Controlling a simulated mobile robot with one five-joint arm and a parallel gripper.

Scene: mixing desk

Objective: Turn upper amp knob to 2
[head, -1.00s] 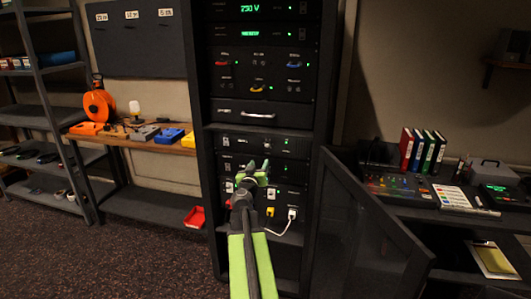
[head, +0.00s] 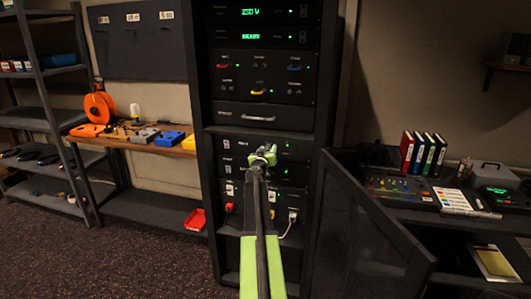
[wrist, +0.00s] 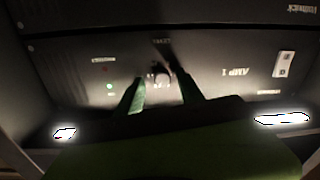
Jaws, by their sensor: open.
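The upper amp panel (head: 228,145) is a black unit in the rack, and the wrist view shows it upside down with the lettering AMP 1 (wrist: 235,72). Its dark round knob (wrist: 160,77) shows in the wrist view with small markings around it. My gripper (head: 264,153) is in front of the amp panels in the head view and hides the knob there. In the wrist view my gripper (wrist: 160,90) is open, with one green finger on each side below the knob. I cannot tell whether the fingers touch it.
A lower amp panel (head: 228,170) sits just beneath. A drawer (head: 258,115) and lit units are above. The open rack door (head: 365,225) stands to the right. A white cable (head: 288,230) hangs below. A workbench (head: 150,147) is at left.

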